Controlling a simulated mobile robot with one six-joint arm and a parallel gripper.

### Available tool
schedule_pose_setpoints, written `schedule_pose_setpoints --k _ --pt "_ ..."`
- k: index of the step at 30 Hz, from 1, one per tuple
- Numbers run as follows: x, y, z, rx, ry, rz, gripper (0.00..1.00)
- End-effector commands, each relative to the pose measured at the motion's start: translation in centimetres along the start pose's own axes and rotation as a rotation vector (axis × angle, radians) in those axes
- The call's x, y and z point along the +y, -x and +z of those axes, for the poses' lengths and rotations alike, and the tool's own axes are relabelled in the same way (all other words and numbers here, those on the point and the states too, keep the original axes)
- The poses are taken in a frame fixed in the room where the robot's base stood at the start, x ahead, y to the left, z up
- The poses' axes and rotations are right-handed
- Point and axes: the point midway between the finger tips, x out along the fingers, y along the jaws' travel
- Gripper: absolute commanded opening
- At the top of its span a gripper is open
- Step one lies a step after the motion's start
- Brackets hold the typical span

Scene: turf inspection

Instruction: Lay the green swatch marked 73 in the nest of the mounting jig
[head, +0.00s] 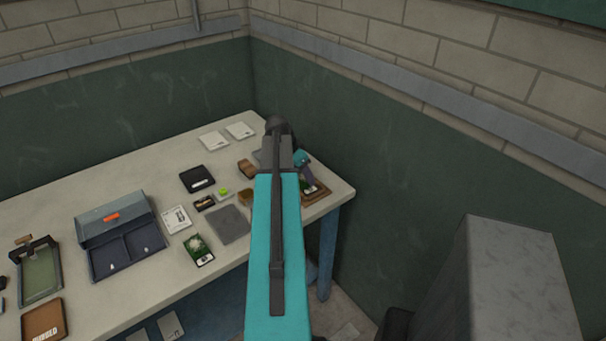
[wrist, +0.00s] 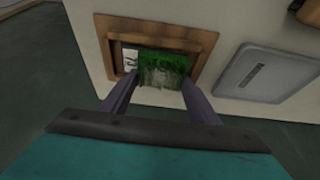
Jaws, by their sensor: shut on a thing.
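A green swatch (wrist: 163,64) of turf, with pale fibres along its near edge and a white label (wrist: 130,62) at its left, is between the fingers of my gripper (wrist: 160,93). The number on the label is too small to read. The mounting jig is a brown wooden frame (wrist: 165,22) on the table, also partly visible in the head view (head: 322,191). The swatch lies over the frame's opening. I cannot tell whether it touches the floor of the nest.
Another green labelled swatch (head: 194,247) lies on the table by a grey mat (head: 229,225). A grey case (head: 118,236), a green-bedded tray (head: 40,274) and a brown tray (head: 44,320) stand left. A grey plate (wrist: 262,72) is beside the jig. Walls bound the corner.

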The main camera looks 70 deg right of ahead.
Motion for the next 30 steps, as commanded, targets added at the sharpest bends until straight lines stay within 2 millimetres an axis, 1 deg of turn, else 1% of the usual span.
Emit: schedule_pose_setpoints --k 3,4,6,7,21,26,30 --pt "0.0 -0.3 0.1 0.000 0.000 0.000 0.31" --pt "0.0 -0.2 0.1 0.000 0.000 0.000 0.60" --pt "0.0 -0.2 0.1 0.000 0.000 -0.001 0.72" --pt "0.0 -0.2 0.1 0.001 0.000 -0.001 0.74" --pt "-0.4 0.0 0.0 0.001 0.000 -0.009 0.74" --pt "-0.4 0.5 0.0 0.002 0.000 -0.011 0.74" --pt "-0.4 1.4 0.0 0.002 0.000 -0.009 0.74"
